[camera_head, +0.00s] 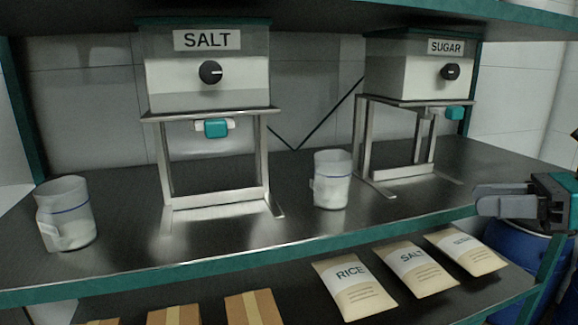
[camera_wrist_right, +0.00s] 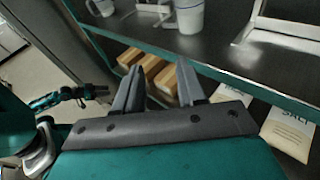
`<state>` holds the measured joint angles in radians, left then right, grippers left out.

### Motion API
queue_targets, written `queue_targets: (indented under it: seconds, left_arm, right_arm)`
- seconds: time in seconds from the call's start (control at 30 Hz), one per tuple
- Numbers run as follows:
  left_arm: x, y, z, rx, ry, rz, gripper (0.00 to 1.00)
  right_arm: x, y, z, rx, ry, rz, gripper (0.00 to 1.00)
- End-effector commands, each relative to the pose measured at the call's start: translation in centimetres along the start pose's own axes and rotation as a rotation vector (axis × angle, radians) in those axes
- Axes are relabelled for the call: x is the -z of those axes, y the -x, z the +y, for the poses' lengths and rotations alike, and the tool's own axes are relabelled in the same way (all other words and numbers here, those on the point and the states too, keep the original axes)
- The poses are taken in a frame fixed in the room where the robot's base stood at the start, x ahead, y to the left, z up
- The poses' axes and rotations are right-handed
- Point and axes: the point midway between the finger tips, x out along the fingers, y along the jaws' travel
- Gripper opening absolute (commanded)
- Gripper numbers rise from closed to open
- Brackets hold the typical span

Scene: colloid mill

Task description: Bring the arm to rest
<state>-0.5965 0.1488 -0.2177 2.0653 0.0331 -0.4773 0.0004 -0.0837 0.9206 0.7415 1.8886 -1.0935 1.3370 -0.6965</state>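My right gripper (camera_head: 490,198) is at the right end of the shelf's front edge in the head view. In the right wrist view its two fingers (camera_wrist_right: 160,75) stand apart with nothing between them. My left gripper is out of the head view; in the right wrist view it shows small at the left (camera_wrist_right: 92,92), and its fingers are too small to judge. A measuring cup (camera_head: 66,215) stands at the shelf's left. Another cup (camera_head: 331,180) stands between the salt dispenser (camera_head: 207,80) and the sugar dispenser (camera_head: 412,75). Both cups appear to hold some white content.
The steel shelf (camera_head: 130,235) has a teal front edge. Below it lie rice (camera_head: 352,287), salt (camera_head: 415,268) and another bag (camera_head: 466,250), with brown boxes (camera_head: 252,308) to the left. A blue barrel (camera_head: 515,255) stands below my right gripper.

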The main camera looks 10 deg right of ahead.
Motion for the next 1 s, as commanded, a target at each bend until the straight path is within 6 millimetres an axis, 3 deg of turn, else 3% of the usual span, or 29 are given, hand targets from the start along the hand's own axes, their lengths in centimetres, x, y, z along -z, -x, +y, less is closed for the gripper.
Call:
queue_targets:
  seconds: [0.1,0.27,0.37,0.47,0.6,0.7,0.8,0.83,1.0]
  left_arm:
    - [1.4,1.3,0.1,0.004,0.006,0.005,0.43]
    - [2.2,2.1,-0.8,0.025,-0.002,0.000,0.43]
    - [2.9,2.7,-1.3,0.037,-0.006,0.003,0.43]
    - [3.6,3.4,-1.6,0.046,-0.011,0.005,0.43]
    - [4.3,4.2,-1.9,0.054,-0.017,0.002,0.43]
    - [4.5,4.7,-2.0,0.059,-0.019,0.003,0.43]
    - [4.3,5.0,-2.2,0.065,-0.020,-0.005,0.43]
    - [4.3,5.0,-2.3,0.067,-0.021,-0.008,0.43]
    - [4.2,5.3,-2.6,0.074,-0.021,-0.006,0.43]
  right_arm:
    - [0.8,-3.3,0.5,-0.064,-0.340,-0.215,0.40]
    - [3.1,-6.4,0.2,-0.090,-0.875,-0.501,0.40]
    - [6.4,-8.2,0.0,-0.065,-1.273,-0.670,0.40]
    - [11.2,-9.9,0.6,0.000,-1.695,-0.819,0.40]
    - [19.6,-13.0,4.6,0.164,-2.295,-0.972,0.40]
    - [24.4,-15.0,9.1,0.303,-2.637,-1.022,0.40]
    - [27.5,-16.5,13.3,0.430,-2.878,-1.036,0.40]
    - [28.1,-16.8,14.3,-0.462,2.929,1.035,0.40]
    - [30.0,-17.9,17.9,-0.515,2.777,0.919,0.40]
